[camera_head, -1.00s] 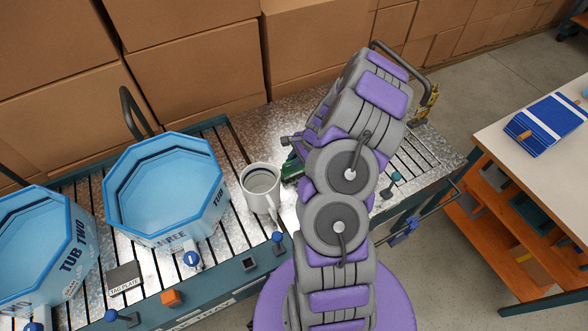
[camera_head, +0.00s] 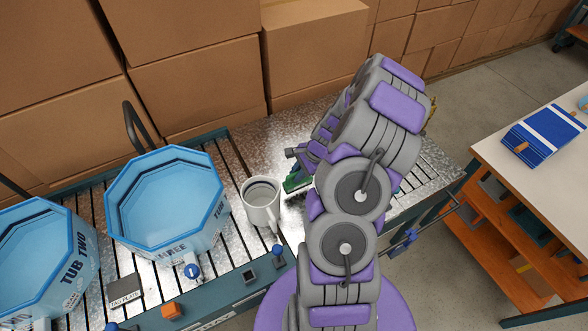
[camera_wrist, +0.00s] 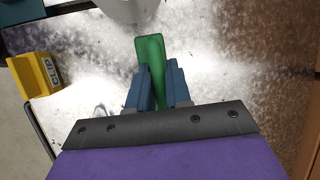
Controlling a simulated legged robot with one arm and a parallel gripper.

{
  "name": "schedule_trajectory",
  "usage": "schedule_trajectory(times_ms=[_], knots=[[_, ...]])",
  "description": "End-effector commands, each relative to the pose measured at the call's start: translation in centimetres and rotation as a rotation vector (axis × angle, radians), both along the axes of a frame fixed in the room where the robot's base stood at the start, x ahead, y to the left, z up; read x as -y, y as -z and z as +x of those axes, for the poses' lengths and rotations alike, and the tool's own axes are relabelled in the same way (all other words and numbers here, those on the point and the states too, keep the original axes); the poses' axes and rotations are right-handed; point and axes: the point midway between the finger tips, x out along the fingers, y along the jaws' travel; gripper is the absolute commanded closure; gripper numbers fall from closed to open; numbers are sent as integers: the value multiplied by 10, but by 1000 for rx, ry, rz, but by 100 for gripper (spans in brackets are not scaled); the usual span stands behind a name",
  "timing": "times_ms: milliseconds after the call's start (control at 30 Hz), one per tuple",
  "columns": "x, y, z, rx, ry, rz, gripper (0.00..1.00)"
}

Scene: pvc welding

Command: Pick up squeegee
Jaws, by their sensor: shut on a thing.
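The squeegee (camera_wrist: 151,52) shows as a green handle between the two blue fingers of my gripper (camera_wrist: 160,88) in the wrist view. My gripper is shut on it. The far end of the handle points toward a white mug. In the head view a green part of the squeegee (camera_head: 297,184) shows just right of the mug, low over the metal worktop. My arm hides the rest of it and the fingers there. I cannot tell whether it touches the worktop.
The white mug (camera_head: 261,203) stands close to the squeegee's left. Tub three (camera_head: 166,240) and tub two (camera_head: 80,262) are further left on the slatted conveyor. A yellow block (camera_wrist: 37,75) lies at left in the wrist view. Cardboard boxes (camera_head: 195,80) line the back.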

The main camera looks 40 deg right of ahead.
Motion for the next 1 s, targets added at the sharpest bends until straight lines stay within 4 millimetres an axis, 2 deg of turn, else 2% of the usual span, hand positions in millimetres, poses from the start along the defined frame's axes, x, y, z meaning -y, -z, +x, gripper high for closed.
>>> schedule_trajectory(times_ms=[300,500,700,1000], knots=[[-14,-9,-75,-1,4,3,100],[-20,-11,-108,-1,4,0,100],[-25,-12,-125,-3,0,3,100],[-26,-12,-130,-2,-2,2,100]])
